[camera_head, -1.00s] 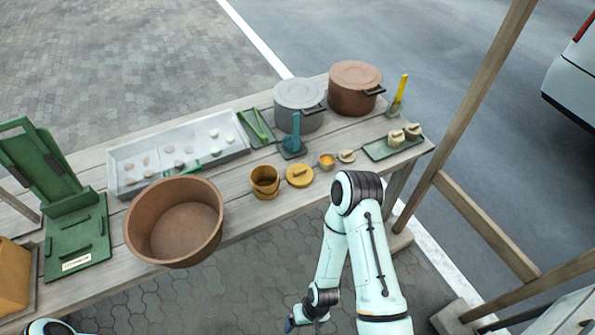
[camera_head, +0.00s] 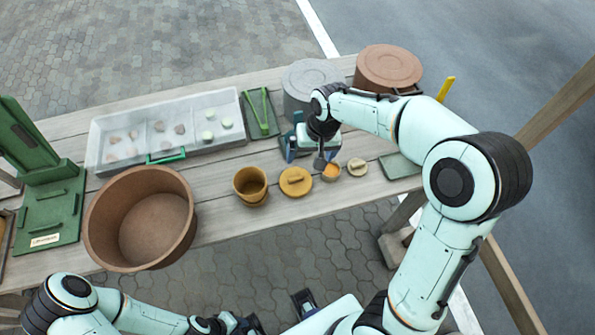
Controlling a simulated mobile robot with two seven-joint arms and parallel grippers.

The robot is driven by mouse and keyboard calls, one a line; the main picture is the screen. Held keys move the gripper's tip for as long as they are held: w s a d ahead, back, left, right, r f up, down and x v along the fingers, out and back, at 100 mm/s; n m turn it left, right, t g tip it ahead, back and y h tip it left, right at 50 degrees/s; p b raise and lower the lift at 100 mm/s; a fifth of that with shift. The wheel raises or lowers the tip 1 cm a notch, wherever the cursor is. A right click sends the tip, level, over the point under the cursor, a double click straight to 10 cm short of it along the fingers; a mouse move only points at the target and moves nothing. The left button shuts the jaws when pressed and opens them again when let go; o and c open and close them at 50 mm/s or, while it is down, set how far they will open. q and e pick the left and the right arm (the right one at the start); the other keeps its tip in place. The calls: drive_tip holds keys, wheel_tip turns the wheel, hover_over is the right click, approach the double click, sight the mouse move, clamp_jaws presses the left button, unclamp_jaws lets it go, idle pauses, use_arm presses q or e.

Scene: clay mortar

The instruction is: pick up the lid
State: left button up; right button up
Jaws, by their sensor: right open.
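A round yellow lid (camera_head: 295,183) with a raised handle lies flat on the table, right of the open yellow pot (camera_head: 251,186). My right gripper (camera_head: 306,157) points down just behind the lid, its jaws open and empty. The lid shows whole and untouched, with the fingers apart from it in the picture. The gripper's exact height over the table is hard to judge. My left gripper (camera_head: 262,318) is low at the bottom edge, in front of the table and away from the lid. It is partly cut off, so its jaws are unclear.
A small orange-filled cup (camera_head: 331,171) and a small cream lidded piece (camera_head: 357,167) stand right of the lid. A grey pot (camera_head: 310,78) and a brown pot (camera_head: 388,68) stand behind. A large brown basin (camera_head: 140,218) and a divided tray (camera_head: 100,145) are at left.

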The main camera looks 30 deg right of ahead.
sight(301, 177)
drive_tip(key=f, duration=0.4)
drive_tip(key=w+a+f+b, duration=0.1)
drive_tip(key=f, duration=0.7)
drive_tip(key=shift+w+a+f, duration=0.3)
drive_tip(key=shift+a+f, duration=0.05)
drive_tip(key=shift+a, duration=0.05)
drive_tip(key=c, duration=0.9)
